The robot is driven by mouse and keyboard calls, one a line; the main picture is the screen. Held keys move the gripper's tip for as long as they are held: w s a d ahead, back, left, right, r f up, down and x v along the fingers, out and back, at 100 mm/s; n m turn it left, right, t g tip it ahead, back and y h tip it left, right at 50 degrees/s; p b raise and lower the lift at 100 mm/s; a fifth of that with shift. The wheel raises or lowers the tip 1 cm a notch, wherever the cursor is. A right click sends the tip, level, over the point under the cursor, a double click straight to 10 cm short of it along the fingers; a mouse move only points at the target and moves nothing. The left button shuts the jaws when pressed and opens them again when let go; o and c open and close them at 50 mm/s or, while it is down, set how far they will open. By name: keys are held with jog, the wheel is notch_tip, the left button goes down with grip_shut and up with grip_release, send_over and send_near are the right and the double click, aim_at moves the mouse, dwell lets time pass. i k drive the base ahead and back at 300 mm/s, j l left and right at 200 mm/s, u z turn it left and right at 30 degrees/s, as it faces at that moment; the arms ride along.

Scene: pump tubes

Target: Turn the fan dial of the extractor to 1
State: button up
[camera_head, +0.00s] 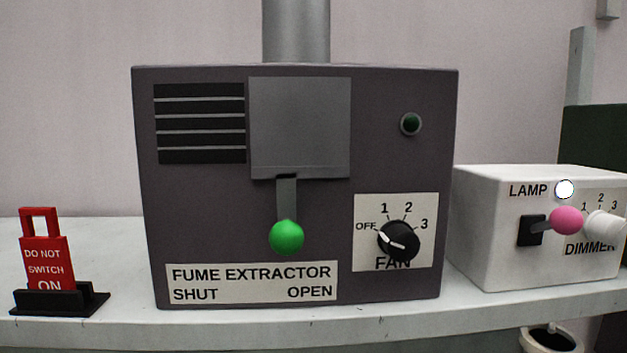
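The fume extractor (200,215) is a dark grey box standing on the bench. Its fan dial (402,243) is a round black knob on a white plate (425,257) at the lower right of the front, marked OFF, 1, 2 and 3. The dial's white pointer line points up and left, toward OFF. The 1 is above the dial, slightly left. Nothing covers the dial or its marks, except that the knob partly hides the word FAN. My gripper is not in view.
A lever with a green ball (286,238) hangs left of the dial, below a grey plate (300,125). A white lamp box (490,240) with a pink-tipped switch (566,220) stands close on the right. A red DO NOT SWITCH ON tag (45,260) stands left.

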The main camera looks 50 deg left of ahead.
aim_at(397, 238)
jog(key=u, duration=2.15)
